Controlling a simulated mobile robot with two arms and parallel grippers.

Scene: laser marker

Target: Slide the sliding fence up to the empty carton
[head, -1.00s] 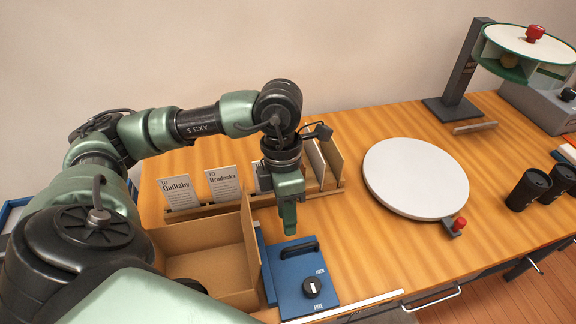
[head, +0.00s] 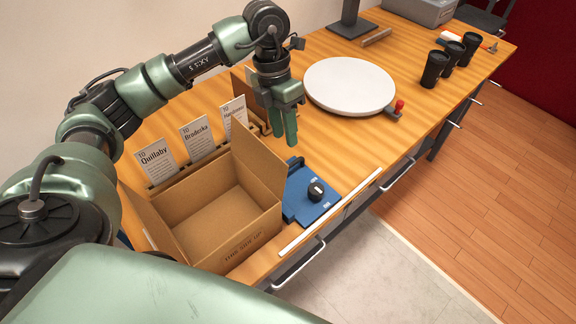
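The empty open carton (head: 218,222) stands on the bench with its flaps up; I see its bare floor. The blue sliding fence (head: 322,212) is just right of it, with a black bar handle (head: 296,166) and a black knob with a white mark (head: 315,191). The carton's right flap hides the fence's left side, so I cannot tell whether they touch. My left gripper (head: 285,143) points down above the fence's far end, near the handle. Its fingers look a little apart, with nothing between them. My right gripper is out of view.
Cards in a wooden rack (head: 178,174) stand behind the carton. A white round turntable (head: 350,86) with a red knob is behind right of the fence. Black cups (head: 434,69) stand farther right. A pale strip (head: 330,212) runs along the front edge.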

